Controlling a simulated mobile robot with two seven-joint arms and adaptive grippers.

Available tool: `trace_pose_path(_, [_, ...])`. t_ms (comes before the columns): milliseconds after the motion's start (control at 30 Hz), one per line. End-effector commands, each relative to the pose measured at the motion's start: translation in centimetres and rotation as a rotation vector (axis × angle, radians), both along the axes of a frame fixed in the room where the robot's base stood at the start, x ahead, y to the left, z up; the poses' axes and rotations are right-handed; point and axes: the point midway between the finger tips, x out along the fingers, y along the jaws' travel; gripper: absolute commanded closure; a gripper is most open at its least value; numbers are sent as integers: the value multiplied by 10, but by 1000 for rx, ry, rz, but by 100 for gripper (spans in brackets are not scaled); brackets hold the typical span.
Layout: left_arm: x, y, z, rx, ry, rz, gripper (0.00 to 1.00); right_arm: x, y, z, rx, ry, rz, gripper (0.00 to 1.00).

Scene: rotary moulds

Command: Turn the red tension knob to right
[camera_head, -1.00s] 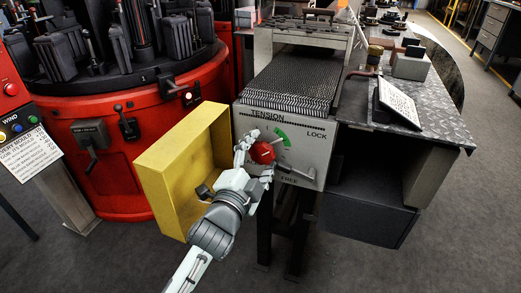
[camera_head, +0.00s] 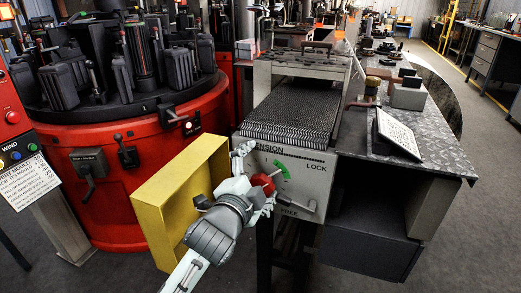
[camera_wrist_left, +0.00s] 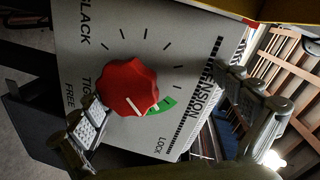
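The red tension knob (camera_head: 263,183) is on the grey front panel (camera_head: 312,192) of the machine, partly hidden by my left gripper in the head view. In the left wrist view the knob (camera_wrist_left: 127,88) shows whole, lobed, its white mark pointing at the green arc (camera_wrist_left: 162,106) on the "LOCK" side. My left gripper (camera_head: 257,178) is open at the panel. In the wrist view one finger is close by the knob's lower left edge; I cannot tell whether it touches. The other finger is well clear on the right. My right gripper is not in view.
A metal lever (camera_head: 296,203) sits below right of the knob. The red rotary machine (camera_head: 125,175) is at the left; a tilted label plate (camera_head: 398,134) is on the bench to the right.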

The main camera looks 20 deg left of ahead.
Motion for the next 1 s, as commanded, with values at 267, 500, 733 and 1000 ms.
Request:
trace_pose_path(267, [-12,3,11,4,-20,5,31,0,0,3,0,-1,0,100])
trace_pose_path(500, [-28,4,11,5,-20,4,31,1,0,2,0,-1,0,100])
trace_pose_path(733, [-45,4,9,4,-17,2,31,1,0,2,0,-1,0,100])
trace_pose_path(1000, [-65,3,4,0,-6,1,31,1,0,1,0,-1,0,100])
